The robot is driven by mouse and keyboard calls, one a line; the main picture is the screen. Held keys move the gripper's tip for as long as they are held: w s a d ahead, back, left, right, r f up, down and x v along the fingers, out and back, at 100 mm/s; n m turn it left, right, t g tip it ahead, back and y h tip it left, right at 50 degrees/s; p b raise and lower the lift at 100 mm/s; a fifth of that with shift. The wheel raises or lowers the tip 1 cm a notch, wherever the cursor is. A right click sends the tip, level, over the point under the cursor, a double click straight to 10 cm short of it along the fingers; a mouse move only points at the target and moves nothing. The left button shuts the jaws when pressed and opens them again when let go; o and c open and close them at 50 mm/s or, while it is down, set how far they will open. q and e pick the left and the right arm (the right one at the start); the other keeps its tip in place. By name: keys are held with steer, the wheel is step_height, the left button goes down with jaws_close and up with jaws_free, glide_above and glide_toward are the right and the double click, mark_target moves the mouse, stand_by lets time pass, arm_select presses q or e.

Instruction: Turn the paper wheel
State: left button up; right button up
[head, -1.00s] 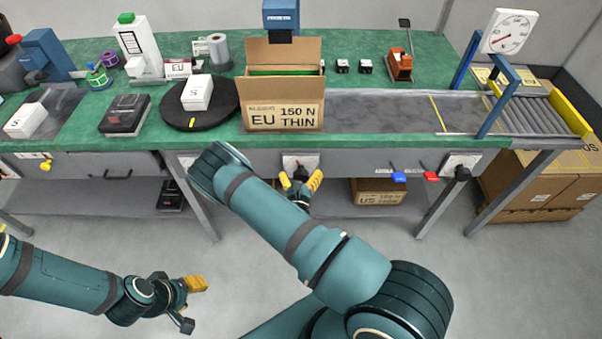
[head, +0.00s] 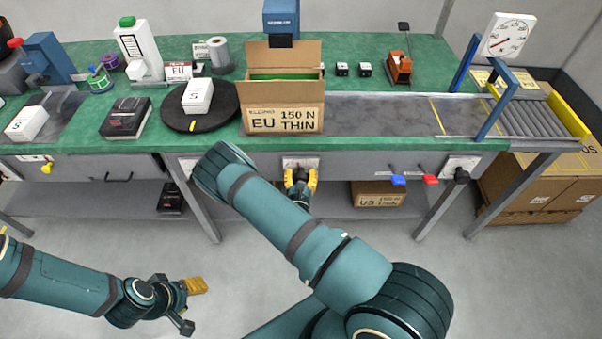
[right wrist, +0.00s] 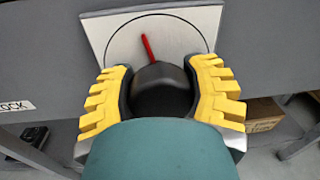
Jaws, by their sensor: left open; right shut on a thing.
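The paper wheel is a dark round knob (right wrist: 160,88) on a pale square plate (right wrist: 187,25) on the bench front, with a red pointer (right wrist: 148,48) tilted slightly left of straight up. My right gripper (right wrist: 162,92) is shut on the knob, with its yellow fingers on either side. In the head view my right gripper (head: 301,183) is at the bench front below the carton, and the knob is mostly hidden behind it. Part of the plate (head: 300,163) shows there. My left gripper (head: 192,307) is open and empty over the floor at lower left.
A black turntable (head: 228,108) bears a white box (head: 198,95). Blue (head: 398,180) and red (head: 430,180) handles and another dark knob (head: 462,175) are on the front to the right.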

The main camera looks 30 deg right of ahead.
steer(key=shift+r+m+p, duration=0.1)
steer(key=shift+m+p, duration=0.5)
steer(key=shift+m, duration=1.1)
steer(key=shift+f, duration=0.2)
steer(key=o, duration=1.2)
steer(key=shift+o, duration=0.2)
steer(key=shift+s, duration=0.1)
steer(key=v, duration=1.2)
steer(key=shift+r, duration=0.25)
